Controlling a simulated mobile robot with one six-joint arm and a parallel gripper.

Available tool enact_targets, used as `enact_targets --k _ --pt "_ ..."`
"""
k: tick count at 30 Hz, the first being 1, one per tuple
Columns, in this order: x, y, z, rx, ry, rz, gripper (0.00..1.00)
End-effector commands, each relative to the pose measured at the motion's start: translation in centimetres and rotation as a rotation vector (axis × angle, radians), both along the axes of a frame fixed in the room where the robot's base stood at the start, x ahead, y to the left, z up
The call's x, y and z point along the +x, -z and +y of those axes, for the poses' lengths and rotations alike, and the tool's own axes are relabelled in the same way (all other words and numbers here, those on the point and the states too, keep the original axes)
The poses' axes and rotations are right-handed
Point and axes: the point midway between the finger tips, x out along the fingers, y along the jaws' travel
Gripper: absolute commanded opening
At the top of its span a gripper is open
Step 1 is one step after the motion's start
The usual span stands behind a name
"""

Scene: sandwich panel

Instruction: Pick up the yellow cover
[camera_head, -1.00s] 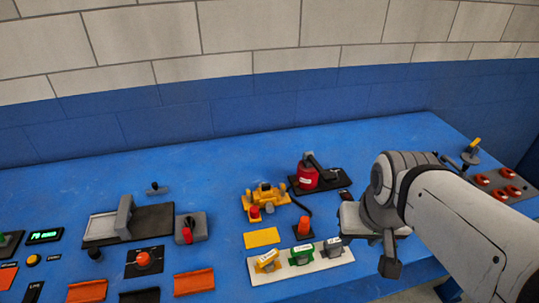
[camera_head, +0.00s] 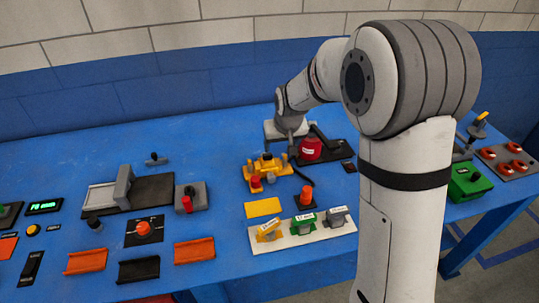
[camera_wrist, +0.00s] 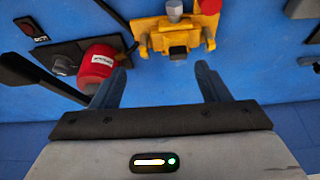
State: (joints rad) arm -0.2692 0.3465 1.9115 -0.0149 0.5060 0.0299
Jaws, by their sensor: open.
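Several yellow things show, and I cannot tell for certain which is the cover. A flat yellow plate (camera_head: 263,208) lies on the blue table. A yellow fixture (camera_head: 263,169) with knobs stands behind it. A yellow labelled piece (camera_head: 268,233) sits at the left end of a white tray (camera_head: 300,238). My gripper (camera_wrist: 160,88) is open and empty. In the head view it is above the table behind the yellow fixture, its fingertips hard to make out. In the wrist view the yellow fixture (camera_wrist: 158,32) is ahead of the gap between the fingers, apart from them.
A red canister (camera_head: 310,149) on a black base stands beside the fixture; in the wrist view it is near the left finger (camera_wrist: 97,64). Green (camera_head: 303,225) and grey (camera_head: 336,217) pieces share the white tray. An orange-topped post (camera_head: 306,194) stands beside the plate.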

Motion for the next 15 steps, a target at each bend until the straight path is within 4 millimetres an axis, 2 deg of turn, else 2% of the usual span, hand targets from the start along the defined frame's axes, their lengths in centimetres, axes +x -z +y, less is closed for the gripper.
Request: enact_targets --k 1,6,15 --pt "1.0 1.5 1.0 0.000 -0.012 -0.002 0.69" --pt "2.7 3.5 2.7 0.004 -0.030 -0.012 0.69" --pt "4.0 6.3 3.3 0.005 -0.033 -0.013 0.69"
